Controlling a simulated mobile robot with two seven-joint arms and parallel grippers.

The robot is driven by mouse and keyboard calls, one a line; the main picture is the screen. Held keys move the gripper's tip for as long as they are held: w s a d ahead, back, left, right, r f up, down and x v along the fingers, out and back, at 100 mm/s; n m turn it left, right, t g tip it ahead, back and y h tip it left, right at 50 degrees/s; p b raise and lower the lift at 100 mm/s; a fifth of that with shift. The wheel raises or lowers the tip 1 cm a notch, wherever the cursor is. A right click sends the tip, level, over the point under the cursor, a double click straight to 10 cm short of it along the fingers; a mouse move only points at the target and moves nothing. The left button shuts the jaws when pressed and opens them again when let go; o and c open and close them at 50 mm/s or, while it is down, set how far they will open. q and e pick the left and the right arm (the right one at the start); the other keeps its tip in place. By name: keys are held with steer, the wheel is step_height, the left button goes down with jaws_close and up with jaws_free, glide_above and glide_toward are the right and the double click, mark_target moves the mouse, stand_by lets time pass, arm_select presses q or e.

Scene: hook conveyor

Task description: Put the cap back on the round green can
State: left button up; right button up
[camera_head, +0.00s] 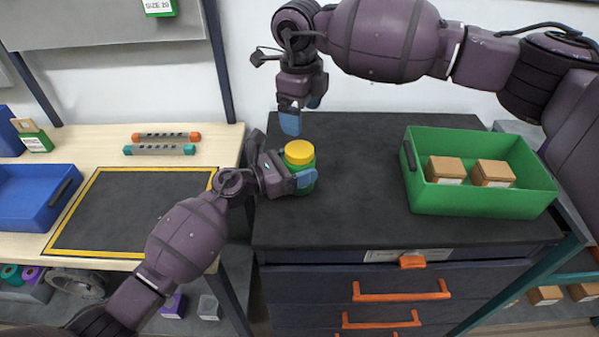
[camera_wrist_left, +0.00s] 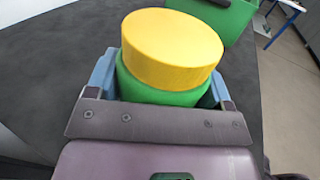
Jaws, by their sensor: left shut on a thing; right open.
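The round green can (camera_head: 304,164) stands on the dark top of the drawer cabinet. Its yellow cap (camera_head: 299,152) sits on top of it. In the left wrist view the cap (camera_wrist_left: 172,48) covers the mouth of the can (camera_wrist_left: 158,95) and looks slightly tilted against it; I cannot tell whether it is fully seated. My left gripper (camera_head: 304,180) is shut around the can's body, with a blue finger on each side in the wrist view. My right gripper (camera_head: 290,122) hangs above and behind the can, a little to its left, empty and open.
A green bin (camera_head: 480,207) with two brown boxes stands on the right of the dark cabinet top (camera_head: 350,225). The wooden bench at left holds a blue bin (camera_head: 35,200) and a yellow-edged mat (camera_head: 130,253). The top between can and bin is clear.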

mark_target(299, 149)
steer(key=n, duration=0.5)
steer(key=shift+s+a+f+n, duration=0.1)
steer(key=shift+s+f+n, duration=0.05)
steer(key=shift+f+n, duration=0.2)
steer(key=n, duration=0.4)
steer(key=shift+a+f+y, duration=0.1)
steer(key=shift+a+y, duration=0.05)
steer(key=shift+y, duration=0.15)
steer(key=shift+f, duration=4)
